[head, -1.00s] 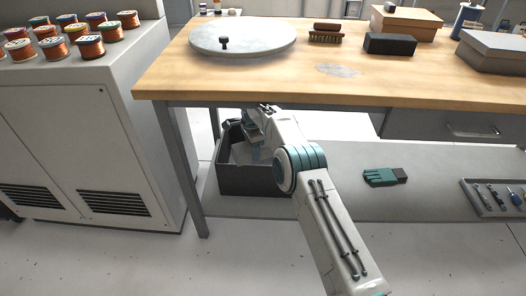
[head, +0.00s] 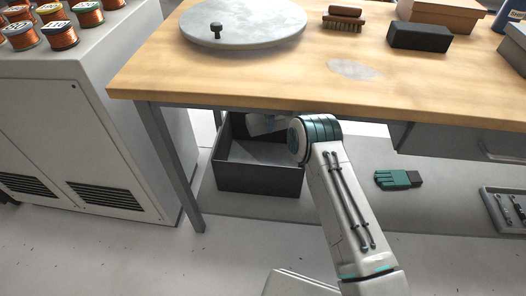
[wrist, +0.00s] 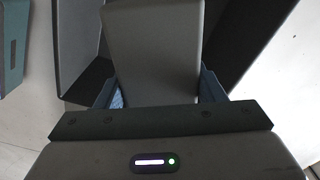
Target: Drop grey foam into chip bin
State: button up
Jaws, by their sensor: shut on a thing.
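The grey foam (wrist: 155,45) is a pale grey block between the blue fingers of my gripper (wrist: 158,90) in the wrist view. My gripper is shut on it. The chip bin (head: 260,181) is a dark open box on the low shelf under the bench in the head view. Its dark wall (wrist: 245,35) also shows beside the foam in the wrist view. In the head view my gripper is mostly hidden behind my arm and the bench edge, at the bin's back right. The visible part of the bin's inside looks empty.
The wooden bench top (head: 230,85) overhangs the bin, and its metal leg (head: 172,165) stands just left of it. A green glove (head: 398,179) and a tool tray (head: 505,208) lie to the right on the shelf. A grey cabinet (head: 85,130) stands at left.

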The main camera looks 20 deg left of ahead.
jog(key=shift+f+b, duration=2.25)
jog(key=shift+f, duration=0.8)
jog(key=o, duration=1)
jog(key=shift+r, duration=0.1)
